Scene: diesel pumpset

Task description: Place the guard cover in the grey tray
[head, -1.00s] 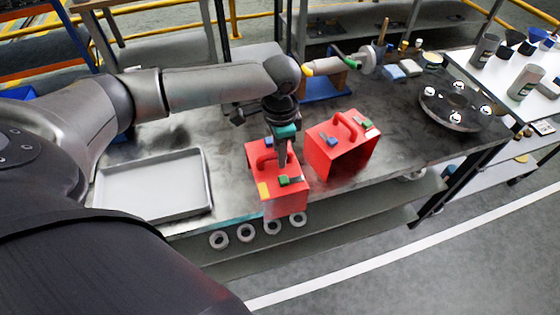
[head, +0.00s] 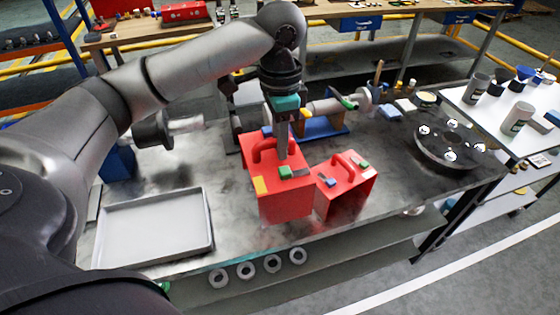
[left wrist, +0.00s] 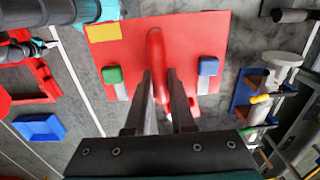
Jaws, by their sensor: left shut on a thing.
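The guard cover, a red box (head: 285,202) with a red arched handle and yellow, green and blue patches, is in my left gripper (head: 282,160). The fingers are shut on its handle. The red cover fills the upper middle of the left wrist view (left wrist: 130,60), its handle between the fingers (left wrist: 160,78). It appears raised off the table; its underside is hidden. The grey tray (head: 208,220) lies at the table's left, empty, with the cover to its right. A teal and dark part (left wrist: 42,46) in the left wrist view is perhaps my right gripper; its jaws are unclear.
A second, similar red box (head: 350,200) stands just right of the held cover, partly hidden by it. A pump on a blue base (head: 325,130) is behind. A dark flange plate (head: 460,160) sits at the right. Several rings (head: 246,270) are below the front edge.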

